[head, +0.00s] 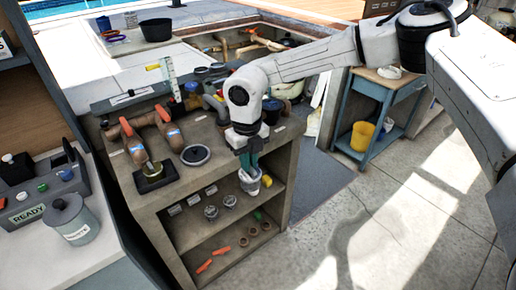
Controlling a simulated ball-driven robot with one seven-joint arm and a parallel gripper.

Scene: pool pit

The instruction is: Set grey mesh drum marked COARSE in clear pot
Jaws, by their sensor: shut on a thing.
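My gripper (249,162) is shut on a small grey mesh drum (250,184) and holds it in front of the bench's right front corner, above the lower shelf. Any marking on the drum is too small to read. Two similar small grey drums stand on the middle shelf, one on the left (211,212) and one on the right (230,201). What looks like the clear pot (153,169) sits on a black square base on the bench top, left of my gripper, below orange-handled pipework. Its inside is hard to make out.
A round dark-rimmed lid (196,155) lies on the bench top (180,190) between pot and gripper. Pipes with orange valve handles (126,127) rise behind the pot. A grey canister (72,218) stands at left. A blue trolley (372,90) with a yellow bucket (362,135) stands right.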

